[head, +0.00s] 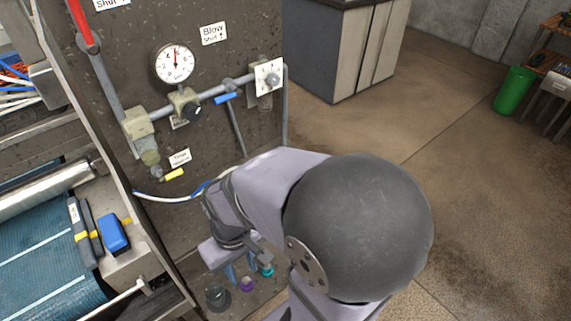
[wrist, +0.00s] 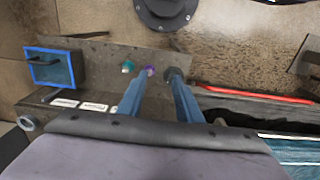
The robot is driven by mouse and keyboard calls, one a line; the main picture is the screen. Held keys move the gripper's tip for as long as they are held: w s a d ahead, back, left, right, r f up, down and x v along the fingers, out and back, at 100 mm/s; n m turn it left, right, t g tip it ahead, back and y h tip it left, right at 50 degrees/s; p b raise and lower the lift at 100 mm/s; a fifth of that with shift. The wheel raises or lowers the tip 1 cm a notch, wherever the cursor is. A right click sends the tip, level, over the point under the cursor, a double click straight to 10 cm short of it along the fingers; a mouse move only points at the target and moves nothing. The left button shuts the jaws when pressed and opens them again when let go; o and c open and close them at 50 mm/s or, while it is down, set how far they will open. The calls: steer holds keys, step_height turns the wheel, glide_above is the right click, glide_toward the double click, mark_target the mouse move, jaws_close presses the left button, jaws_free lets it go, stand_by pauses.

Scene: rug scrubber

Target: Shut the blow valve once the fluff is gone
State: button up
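The label "Blow Shut ↑" (head: 213,34) is on the dark panel above a grey pipe. Below it, a blue lever handle (head: 226,98) on that pipe lies nearly level; I take it for the blow valve. My gripper (head: 243,273) is low in front of the panel, well below that lever and partly hidden by my arm. In the wrist view my gripper (wrist: 157,82) has two blue fingers spread apart with nothing visible held between them. I cannot make out any fluff in either view.
A gauge (head: 174,63) and a yellow handle (head: 173,175) are also on the panel. Teal (wrist: 128,67) and purple (wrist: 150,71) knobs sit beyond my fingertips. A blue rug (head: 45,262) lies at left. Open floor (head: 440,115) is at right.

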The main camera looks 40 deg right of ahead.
steer(key=w+d+m+t, duration=0.1)
steer(key=w+m+t, duration=0.4)
steer(key=w, duration=0.6)
steer(key=m+t+h+b, duration=0.3)
steer(key=m+t+h, duration=0.5)
steer(key=m+t, duration=0.75)
glide_toward(223, 101)
step_height(223, 101, up, 2)
steer(key=w+d+m+g, duration=0.1)
steer(key=w+m+g, duration=0.1)
steer(key=w+m, duration=0.1)
steer(key=shift+r+p+x, duration=0.2)
steer(key=shift+p+x, duration=1.05)
steer(key=shift+x, duration=1.7)
steer(key=shift+w+d, duration=0.25)
steer(key=shift+w, duration=0.35)
jaws_close()
